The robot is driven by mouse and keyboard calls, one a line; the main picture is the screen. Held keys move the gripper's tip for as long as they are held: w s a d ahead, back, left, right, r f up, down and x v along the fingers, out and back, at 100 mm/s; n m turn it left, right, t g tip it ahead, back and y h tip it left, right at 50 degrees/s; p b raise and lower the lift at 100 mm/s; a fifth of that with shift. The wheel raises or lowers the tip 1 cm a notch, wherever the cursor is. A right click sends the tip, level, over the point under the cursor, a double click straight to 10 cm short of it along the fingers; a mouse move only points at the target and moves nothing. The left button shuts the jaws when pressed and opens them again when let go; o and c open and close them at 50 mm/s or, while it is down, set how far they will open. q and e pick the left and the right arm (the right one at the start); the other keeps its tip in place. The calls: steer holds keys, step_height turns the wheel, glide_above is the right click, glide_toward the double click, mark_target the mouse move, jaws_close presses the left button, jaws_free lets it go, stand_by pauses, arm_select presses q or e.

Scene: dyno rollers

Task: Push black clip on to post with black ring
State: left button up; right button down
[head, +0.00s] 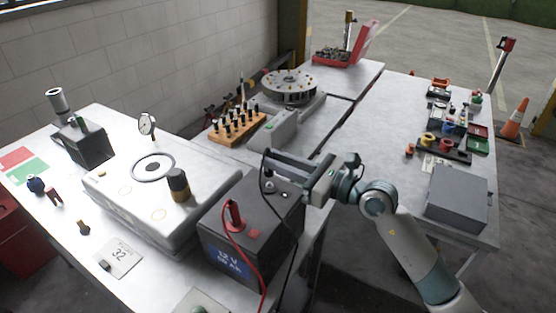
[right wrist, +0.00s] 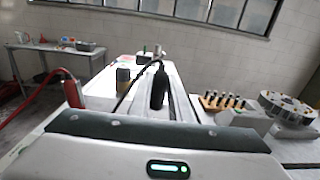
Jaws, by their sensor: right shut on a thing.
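The black battery (head: 228,242) with the "12 V" label stands at the near right of the left table. A red clip (head: 235,214) sits upright on its near post, with a red cable; it also shows at left in the right wrist view (right wrist: 73,93). A small round post (head: 269,187) is on the battery top farther back; I cannot clearly tell its ring colour. My right gripper (head: 268,158) is over the battery's far part, shut on the black clip, which stands upright in the right wrist view (right wrist: 158,90). Its tip is hidden. My left gripper is not in view.
The black cable (head: 289,255) hangs over the battery's right side. A white block (head: 125,205) with a dark-capped cylinder (head: 178,184) stands left of the battery. A wooden peg rack (head: 236,128) and a round indexed plate (head: 289,86) are behind. A grey box (head: 456,198) is on the right table.

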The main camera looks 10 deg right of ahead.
steer(key=shift+f+b, duration=0.6)
steer(key=shift+f, duration=0.3)
steer(key=shift+s+r+p, duration=0.1)
steer(key=shift+r+p, duration=0.1)
steer(key=shift+p, duration=0.15)
steer(key=shift+f+b, duration=0.4)
steer(key=shift+f, duration=0.6)
stand_by(2.3)
steer(key=c, duration=1.5)
jaws_free()
steer(key=shift+c, duration=0.2)
steer(key=shift+d, duration=0.1)
